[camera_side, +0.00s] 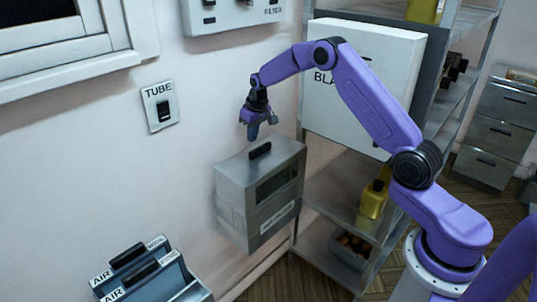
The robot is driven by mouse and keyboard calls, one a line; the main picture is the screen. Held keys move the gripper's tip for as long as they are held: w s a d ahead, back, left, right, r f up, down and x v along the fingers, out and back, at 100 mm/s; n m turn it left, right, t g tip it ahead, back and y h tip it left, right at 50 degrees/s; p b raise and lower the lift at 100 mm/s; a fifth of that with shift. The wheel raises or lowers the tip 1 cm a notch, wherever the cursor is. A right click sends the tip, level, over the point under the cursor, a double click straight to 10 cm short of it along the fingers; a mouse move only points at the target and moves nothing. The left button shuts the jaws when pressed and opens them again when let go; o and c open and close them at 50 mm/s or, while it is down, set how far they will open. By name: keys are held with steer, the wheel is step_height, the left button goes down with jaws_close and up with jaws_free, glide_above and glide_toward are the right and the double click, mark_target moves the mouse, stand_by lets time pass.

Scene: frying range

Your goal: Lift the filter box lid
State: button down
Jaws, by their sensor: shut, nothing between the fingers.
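The filter box (240,218) is a grey metal box on the wall in the side view, with a dark window on one side. Its lid (235,172) sits on top and carries a black handle (260,151). My gripper (253,136) is shut and empty, pointing down just above and slightly left of the handle. At this size I cannot tell whether the fingertips touch the handle.
A white box (346,115) and a metal shelf rack with a yellow container (373,199) stand to the right. A TUBE switch (160,106) is on the wall. AIR panels with black handles (128,256) are at lower left.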

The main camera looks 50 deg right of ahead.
steer(key=shift+f, duration=1.65)
steer(key=shift+s, duration=0.15)
